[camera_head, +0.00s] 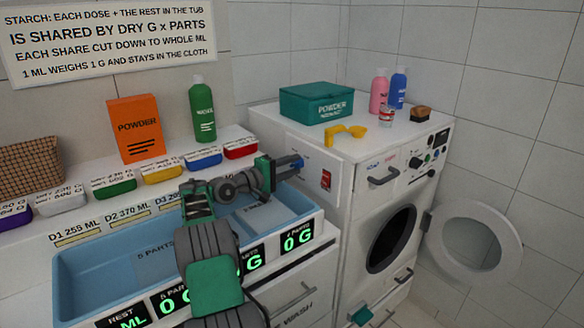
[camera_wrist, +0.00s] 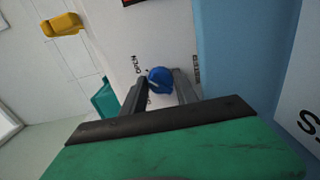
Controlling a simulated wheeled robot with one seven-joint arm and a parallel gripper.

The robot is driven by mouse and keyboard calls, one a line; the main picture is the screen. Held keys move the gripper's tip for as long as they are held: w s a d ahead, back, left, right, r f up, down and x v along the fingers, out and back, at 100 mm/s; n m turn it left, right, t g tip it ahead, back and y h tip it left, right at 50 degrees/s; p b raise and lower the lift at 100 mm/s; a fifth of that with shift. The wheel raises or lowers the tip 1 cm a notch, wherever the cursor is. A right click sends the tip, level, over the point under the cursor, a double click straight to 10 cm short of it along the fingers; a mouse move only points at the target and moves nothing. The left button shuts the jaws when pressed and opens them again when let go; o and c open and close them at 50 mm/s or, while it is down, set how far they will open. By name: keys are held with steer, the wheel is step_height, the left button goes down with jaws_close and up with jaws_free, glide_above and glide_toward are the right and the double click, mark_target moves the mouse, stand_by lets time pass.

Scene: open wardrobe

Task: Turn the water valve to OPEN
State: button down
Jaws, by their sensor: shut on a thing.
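The water valve is a round blue knob (camera_wrist: 160,80) on a white panel, seen in the wrist view between my two fingers. A pale mark shows on the left part of its face. Small dark lettering stands on the panel left and right of the knob; the left word looks like OPEN, the right one is too small to read surely. In the head view the blue valve (camera_head: 292,162) sits on the washer's left side panel, partly hidden by my gripper (camera_head: 283,171). My gripper, also in the wrist view (camera_wrist: 160,92), is shut on the knob.
A blue tub (camera_head: 85,262) with dividers lies under my arm. A red switch (camera_head: 326,179) is on the panel right of the valve. The washer top holds a teal powder box (camera_head: 316,103), a yellow scoop (camera_head: 346,132) and bottles. The washer's round door (camera_head: 474,237) hangs open.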

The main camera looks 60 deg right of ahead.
steer(key=shift+f, duration=0.1)
steer(key=c, duration=1)
jaws_free()
steer(key=shift+o, duration=0.2)
